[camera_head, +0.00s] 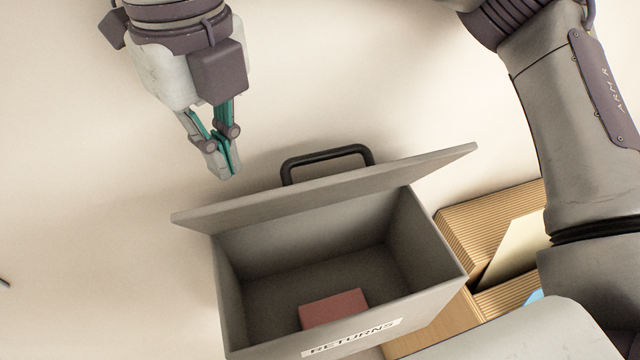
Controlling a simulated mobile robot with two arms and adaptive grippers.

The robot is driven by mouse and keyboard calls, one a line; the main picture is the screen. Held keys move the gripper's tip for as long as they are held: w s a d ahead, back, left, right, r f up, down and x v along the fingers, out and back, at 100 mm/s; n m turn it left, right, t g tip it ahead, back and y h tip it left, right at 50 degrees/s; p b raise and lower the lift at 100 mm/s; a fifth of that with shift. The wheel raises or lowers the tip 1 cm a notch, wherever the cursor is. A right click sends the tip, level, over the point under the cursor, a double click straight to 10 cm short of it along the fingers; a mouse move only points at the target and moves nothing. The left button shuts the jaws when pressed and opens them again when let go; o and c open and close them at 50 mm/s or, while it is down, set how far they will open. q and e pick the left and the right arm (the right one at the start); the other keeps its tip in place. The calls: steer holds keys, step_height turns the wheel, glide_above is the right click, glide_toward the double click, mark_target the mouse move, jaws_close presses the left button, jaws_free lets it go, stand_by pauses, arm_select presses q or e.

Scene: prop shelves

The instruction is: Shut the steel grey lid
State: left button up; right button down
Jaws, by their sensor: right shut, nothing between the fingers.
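The steel grey lid (330,187) stands open along the far side of a grey box (345,325) labelled RETURNS. I see the lid nearly edge-on, tilted up. A black handle (328,153) shows beyond its upper edge. My right gripper (229,174) comes in from the top, on the far side of the lid and left of the handle. Its fingers are shut and empty, and look apart from the lid. My left gripper is not in view.
A dull red block (333,307) lies inside the box. A ribbed tan container (490,222) with a pale panel stands close to the box's right side. My right arm spans the right of the view. The pale surface at left is mostly clear.

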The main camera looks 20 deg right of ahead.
mark_target(233, 208)
steer(key=shift+f, duration=0.15)
steer(key=shift+f+b, duration=2.2)
steer(key=shift+b, duration=0.05)
steer(key=shift+s+f+b, duration=0.35)
steer(key=shift+s+b, duration=0.35)
steer(key=shift+s, duration=0.15)
steer(key=shift+s+f+b, duration=0.35)
steer(key=shift+s+b, duration=0.3)
steer(key=shift+s, duration=0.55)
steer(key=shift+f, duration=0.1)
